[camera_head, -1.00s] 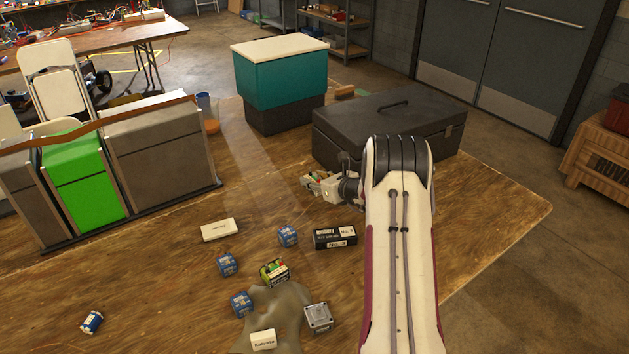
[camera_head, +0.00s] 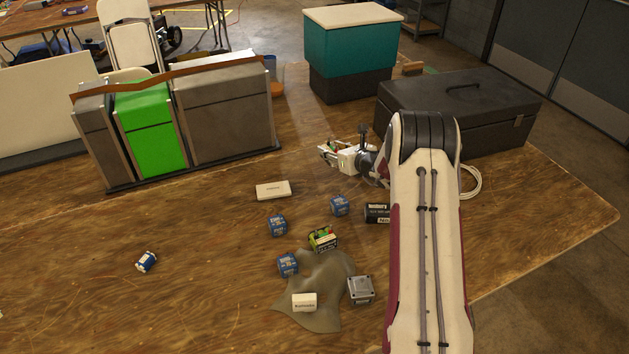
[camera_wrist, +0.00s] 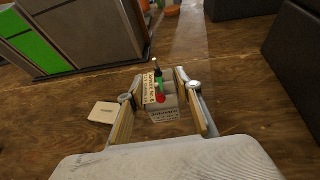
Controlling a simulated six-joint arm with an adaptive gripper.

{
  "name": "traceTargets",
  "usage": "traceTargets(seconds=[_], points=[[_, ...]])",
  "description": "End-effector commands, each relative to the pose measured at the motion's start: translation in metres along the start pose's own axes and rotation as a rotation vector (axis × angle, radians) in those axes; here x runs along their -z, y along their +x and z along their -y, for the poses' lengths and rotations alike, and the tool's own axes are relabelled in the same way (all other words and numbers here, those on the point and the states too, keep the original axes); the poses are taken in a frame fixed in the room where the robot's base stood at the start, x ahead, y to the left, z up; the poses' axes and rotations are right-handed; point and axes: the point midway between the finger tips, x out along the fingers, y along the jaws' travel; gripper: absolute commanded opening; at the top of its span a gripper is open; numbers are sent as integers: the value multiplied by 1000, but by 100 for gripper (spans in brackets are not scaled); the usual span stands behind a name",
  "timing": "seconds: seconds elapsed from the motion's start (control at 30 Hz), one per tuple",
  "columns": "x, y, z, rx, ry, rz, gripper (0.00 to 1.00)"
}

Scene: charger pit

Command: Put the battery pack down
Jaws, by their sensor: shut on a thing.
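In the wrist view, a pale grey-and-white battery pack (camera_wrist: 163,108) with printed labels and red, green and black tips on top sits between my two fingers. My gripper (camera_wrist: 166,112) is shut on it. In the head view, my gripper (camera_head: 335,157) points left over the table, in front of the dark toolbox, with the pack at its tip. The pack is small there, and I cannot tell whether its underside touches the wood.
A grey-and-green bin unit (camera_head: 150,128) stands at the left back. The dark toolbox (camera_head: 455,110) and a teal box (camera_head: 350,60) stand behind. A white box (camera_head: 273,190), several blue cells and a cloth (camera_head: 318,310) lie in front. Bare wood lies between gripper and bins.

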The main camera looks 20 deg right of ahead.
Motion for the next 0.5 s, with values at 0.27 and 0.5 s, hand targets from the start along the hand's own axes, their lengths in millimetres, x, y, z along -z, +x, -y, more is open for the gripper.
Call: traceTargets(seconds=[0.27, 0.5], points=[[-19, 38, -56, 20, 15, 10, 1], [-20, 44, -47, 91, 38, 0, 1]])
